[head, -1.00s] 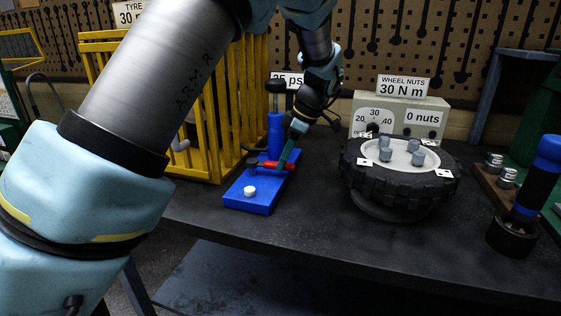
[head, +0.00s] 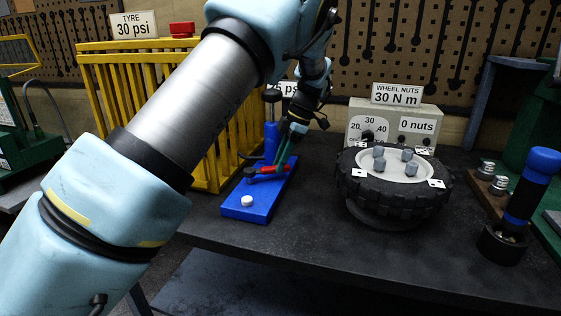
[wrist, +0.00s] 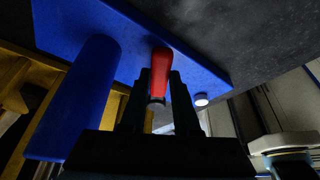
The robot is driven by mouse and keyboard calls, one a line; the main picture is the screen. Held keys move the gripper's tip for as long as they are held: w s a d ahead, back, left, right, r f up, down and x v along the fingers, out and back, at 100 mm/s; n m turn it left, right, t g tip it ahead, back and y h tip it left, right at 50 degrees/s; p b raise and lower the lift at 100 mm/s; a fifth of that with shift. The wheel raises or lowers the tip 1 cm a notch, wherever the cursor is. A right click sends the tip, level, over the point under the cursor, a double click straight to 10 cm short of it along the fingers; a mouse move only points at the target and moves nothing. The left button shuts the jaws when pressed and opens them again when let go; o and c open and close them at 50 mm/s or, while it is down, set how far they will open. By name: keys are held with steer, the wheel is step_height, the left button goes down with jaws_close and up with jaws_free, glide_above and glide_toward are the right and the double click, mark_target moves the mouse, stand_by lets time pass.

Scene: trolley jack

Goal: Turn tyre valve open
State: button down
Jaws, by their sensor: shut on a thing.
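The tyre valve's red lever (head: 268,170) lies low over a blue base plate (head: 240,213), with a dark round knob (head: 250,173) at its left end. My gripper (head: 281,161) comes down from above and is shut on the lever near its right part. In the wrist view the red lever (wrist: 162,62) sits between the two dark fingers of my gripper (wrist: 159,84). A blue upright cylinder (head: 271,138) stands behind the lever, and it also shows at left in the wrist view (wrist: 78,95). A small psi sign (head: 287,90) behind is partly hidden by my arm.
A white button (head: 247,201) is on the plate's front. A yellow cage (head: 135,110) with a "30 psi" sign (head: 134,25) stands at left. A tyre (head: 390,205) with several nuts and a gauge box (head: 418,108) stand at right. The front bench top is clear.

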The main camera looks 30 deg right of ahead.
steer(key=c, duration=0.6)
jaws_free()
steer(key=shift+c, duration=0.2)
steer(key=w+b+v, duration=0.1)
steer(key=b+v, duration=0.1)
steer(key=v, duration=0.8)
steer(key=shift+s+r, duration=0.4)
steer(key=shift+s, duration=0.1)
steer(key=shift+d, duration=0.1)
